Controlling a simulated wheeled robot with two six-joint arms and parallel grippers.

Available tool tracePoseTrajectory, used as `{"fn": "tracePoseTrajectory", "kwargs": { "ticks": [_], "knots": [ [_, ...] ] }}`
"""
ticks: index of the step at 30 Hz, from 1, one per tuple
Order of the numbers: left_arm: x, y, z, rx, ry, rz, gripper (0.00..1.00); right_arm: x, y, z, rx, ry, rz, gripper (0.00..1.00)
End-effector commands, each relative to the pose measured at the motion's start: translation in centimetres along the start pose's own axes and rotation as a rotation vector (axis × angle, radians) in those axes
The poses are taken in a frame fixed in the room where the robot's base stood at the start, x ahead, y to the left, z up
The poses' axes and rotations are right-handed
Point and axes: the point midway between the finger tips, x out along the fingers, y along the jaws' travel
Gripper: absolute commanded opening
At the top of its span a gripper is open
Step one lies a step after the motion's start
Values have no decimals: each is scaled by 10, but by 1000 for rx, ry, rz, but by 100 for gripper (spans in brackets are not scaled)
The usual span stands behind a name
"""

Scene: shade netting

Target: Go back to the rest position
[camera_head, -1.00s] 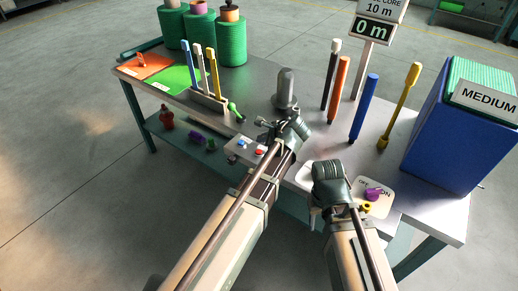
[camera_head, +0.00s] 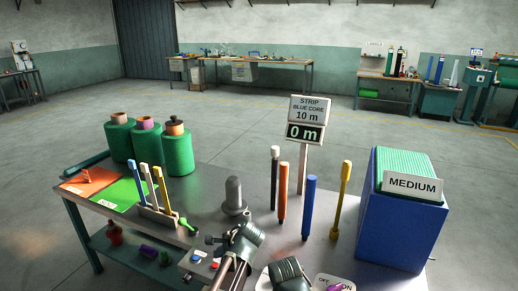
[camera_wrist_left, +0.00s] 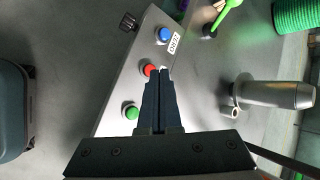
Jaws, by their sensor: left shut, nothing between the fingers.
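My left gripper (camera_head: 212,239) is above the control box with push buttons at the table's front edge. In the left wrist view its two black fingers (camera_wrist_left: 160,76) lie together with nothing between them. The fingertips show beside a red button (camera_wrist_left: 149,70), between a blue button (camera_wrist_left: 163,34) and a green button (camera_wrist_left: 131,112); I cannot tell whether they touch the box. My right arm's wrist (camera_head: 287,272) shows at the bottom of the head view, but its gripper is hidden.
A grey post (camera_head: 233,192) stands beyond my left gripper. Upright coloured rods, a sign reading 0 m (camera_head: 305,133) and a blue bin marked MEDIUM (camera_head: 395,225) stand to the right. Green rolls (camera_head: 178,152) stand at the back left. Open floor lies beyond the table.

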Motion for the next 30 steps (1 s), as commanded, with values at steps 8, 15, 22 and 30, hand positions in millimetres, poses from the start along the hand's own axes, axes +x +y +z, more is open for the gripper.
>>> {"fn": "tracePoseTrajectory", "kwargs": {
  "ticks": [8,15,22,30],
  "knots": [
    [-109,105,6,-581,84,391,0,-71,7,4,1,0,0,50],
    [-162,157,6,-843,28,619,0,-93,9,6,1,0,0,50],
    [-168,165,4,-886,11,656,0,-93,9,6,1,0,0,50],
    [-167,165,4,-884,12,653,0,-93,9,6,1,0,0,50]
  ]
}}
